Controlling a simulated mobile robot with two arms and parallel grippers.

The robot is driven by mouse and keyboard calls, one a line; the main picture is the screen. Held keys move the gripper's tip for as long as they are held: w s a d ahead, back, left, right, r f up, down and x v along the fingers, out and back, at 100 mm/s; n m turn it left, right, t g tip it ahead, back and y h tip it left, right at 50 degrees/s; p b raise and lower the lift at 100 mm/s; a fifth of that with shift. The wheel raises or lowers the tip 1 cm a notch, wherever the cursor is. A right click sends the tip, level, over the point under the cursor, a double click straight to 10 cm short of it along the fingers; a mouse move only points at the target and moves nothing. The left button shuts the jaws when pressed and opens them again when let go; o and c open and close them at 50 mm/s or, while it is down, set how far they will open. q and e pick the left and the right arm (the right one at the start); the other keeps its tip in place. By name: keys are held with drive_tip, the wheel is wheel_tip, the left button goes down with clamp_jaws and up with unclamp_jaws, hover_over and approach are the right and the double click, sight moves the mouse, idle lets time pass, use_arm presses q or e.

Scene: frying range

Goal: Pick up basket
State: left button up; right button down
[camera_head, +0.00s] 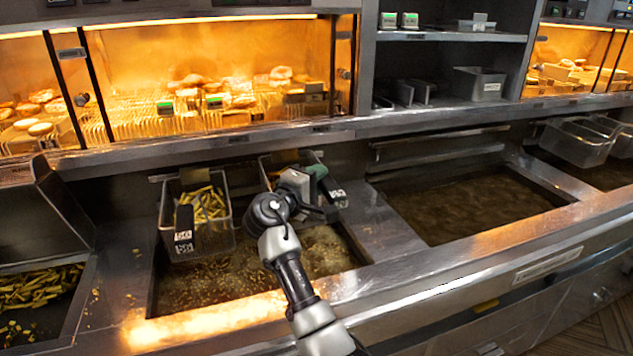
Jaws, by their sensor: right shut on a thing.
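A fry basket (265,171) hangs at the back right of the left fryer vat (255,275). Some food shows at its top, but my gripper and wrist hide most of it. My right gripper (322,196) is at the front of this basket, shut on its dark handle, which bears a white label. A second basket (222,240), holding yellow fries, hangs to the left in the same vat, with a labelled dark handle at its front. My left gripper is not in view.
The right vat (470,205) holds brown oil and is clear of baskets. Empty baskets (578,142) hang farther right. A fries bin (40,300) is at the left. The metal front ledge (430,280) and the lit food cabinet (200,80) bound the vats.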

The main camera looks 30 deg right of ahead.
drive_tip(key=shift+r, duration=0.6)
drive_tip(key=shift+s+a+f, duration=0.1)
drive_tip(key=shift+s+f, duration=0.05)
drive_tip(key=shift+s, duration=0.05)
drive_tip(key=shift+s+a+p, duration=0.15)
drive_tip(key=shift+s+p, duration=0.4)
drive_tip(key=shift+s, duration=0.1)
drive_tip(key=s+a+p, duration=0.3)
drive_tip(key=s+p, duration=0.1)
drive_tip(key=s, duration=1.1)
drive_tip(key=shift+s+a, duration=0.35)
drive_tip(key=shift+s, duration=0.05)
drive_tip(key=shift+f, duration=0.1)
